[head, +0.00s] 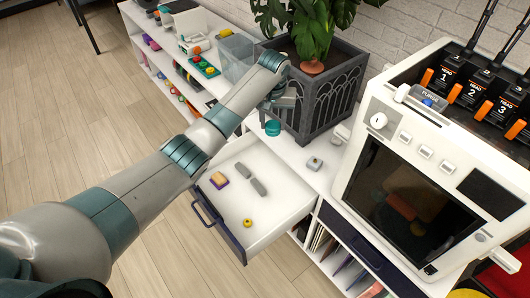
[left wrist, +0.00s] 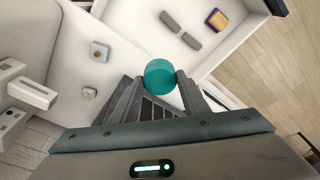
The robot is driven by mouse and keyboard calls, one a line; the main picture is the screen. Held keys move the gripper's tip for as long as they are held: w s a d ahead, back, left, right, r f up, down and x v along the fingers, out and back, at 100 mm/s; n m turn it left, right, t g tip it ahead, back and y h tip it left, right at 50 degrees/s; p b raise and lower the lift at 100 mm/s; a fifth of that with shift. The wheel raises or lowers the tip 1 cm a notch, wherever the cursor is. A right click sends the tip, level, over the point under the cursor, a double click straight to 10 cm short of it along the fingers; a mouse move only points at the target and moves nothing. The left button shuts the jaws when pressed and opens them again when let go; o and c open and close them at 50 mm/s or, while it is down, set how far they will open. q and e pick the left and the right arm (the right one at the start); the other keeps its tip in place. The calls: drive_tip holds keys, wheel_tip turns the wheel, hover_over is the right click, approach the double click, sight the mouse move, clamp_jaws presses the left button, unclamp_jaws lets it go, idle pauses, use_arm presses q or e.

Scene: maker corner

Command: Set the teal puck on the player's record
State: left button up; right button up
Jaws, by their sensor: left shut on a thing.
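The teal puck (head: 272,128) is held at the tip of my left gripper (head: 274,114), above the white counter in front of the plant box. In the left wrist view the puck (left wrist: 160,75) sits between the two fingertips (left wrist: 158,84), which are shut on it. I cannot make out a record player or its record in either view. My right gripper is not in view.
An open white drawer (head: 276,211) below holds two grey pieces, a yellow-purple block (head: 219,180) and a small yellow item. The plant box (head: 326,96) stands close behind the gripper. A large white machine (head: 354,135) stands right; a small grey-white block (head: 314,163) lies between.

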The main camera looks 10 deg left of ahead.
sight(277, 128)
use_arm(q)
drive_tip(key=shift+m, duration=0.4)
drive_tip(key=r, duration=0.2)
drive_tip(key=d+r+b, duration=0.1)
drive_tip(key=r, duration=0.1)
drive_tip(key=s+r+b, duration=0.1)
drive_tip(key=r, duration=0.1)
drive_tip(key=shift+d+r, duration=0.3)
drive_tip(key=shift+r, duration=0.1)
drive_tip(key=s+a+b, duration=0.3)
drive_tip(key=s+b, duration=0.1)
drive_tip(key=s, duration=0.8)
drive_tip(key=s+a+r+m+b, duration=0.1)
drive_tip(key=s+a+b, duration=0.3)
drive_tip(key=s, duration=0.8)
drive_tip(key=shift+s+r, duration=0.15)
drive_tip(key=shift+r, duration=0.15)
